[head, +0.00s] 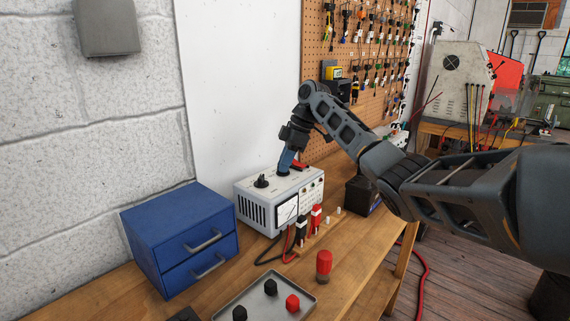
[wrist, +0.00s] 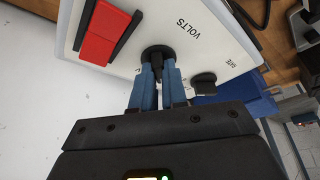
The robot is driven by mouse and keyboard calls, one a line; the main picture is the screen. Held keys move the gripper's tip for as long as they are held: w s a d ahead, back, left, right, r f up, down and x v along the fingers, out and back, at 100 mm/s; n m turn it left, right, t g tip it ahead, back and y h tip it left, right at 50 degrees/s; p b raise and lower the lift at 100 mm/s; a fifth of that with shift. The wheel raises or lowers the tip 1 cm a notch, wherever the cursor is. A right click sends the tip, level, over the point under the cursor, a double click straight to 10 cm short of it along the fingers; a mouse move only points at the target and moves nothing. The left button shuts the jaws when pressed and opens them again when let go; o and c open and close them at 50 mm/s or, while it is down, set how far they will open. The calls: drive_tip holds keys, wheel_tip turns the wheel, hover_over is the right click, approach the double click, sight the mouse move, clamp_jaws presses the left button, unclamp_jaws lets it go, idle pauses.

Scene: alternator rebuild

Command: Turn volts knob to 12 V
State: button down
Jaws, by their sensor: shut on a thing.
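The white tester box (head: 282,197) stands on the wooden bench against the wall, with a gauge and small controls on its front. In the wrist view, its top panel (wrist: 215,50) bears the word VOLTS beside a black round knob (wrist: 157,54). My gripper (wrist: 158,75) has its blue fingers shut on this volts knob from above. The fingers hide part of the knob, and I cannot read where its pointer stands. In the head view my gripper (head: 286,160) reaches down onto the box top. A second black knob (head: 262,181) sits apart, labelled in small print.
A red rocker switch (wrist: 105,35) is beside the volts knob. A blue drawer cabinet (head: 180,235) stands left of the box. Red and black clamps (head: 316,214), a red-capped container (head: 324,265) and a grey tray (head: 252,291) with small caps lie in front.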

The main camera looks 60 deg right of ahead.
sight(294, 172)
drive_tip(key=shift+w+n+g+y, duration=0.1)
drive_tip(key=shift+n+g+y, duration=0.25)
drive_tip(key=shift+n, duration=0.75)
drive_tip(key=shift+r+b, duration=0.1)
drive_tip(key=shift+b, duration=0.2)
drive_tip(key=c, duration=1.2)
unclamp_jaws()
drive_tip(key=shift+o, duration=0.2)
drive_tip(key=shift+d, duration=0.1)
drive_tip(key=b+v, duration=0.1)
drive_tip(key=v, duration=0.6)
drive_tip(key=shift+r, duration=0.3)
drive_tip(key=shift+d, duration=0.1)
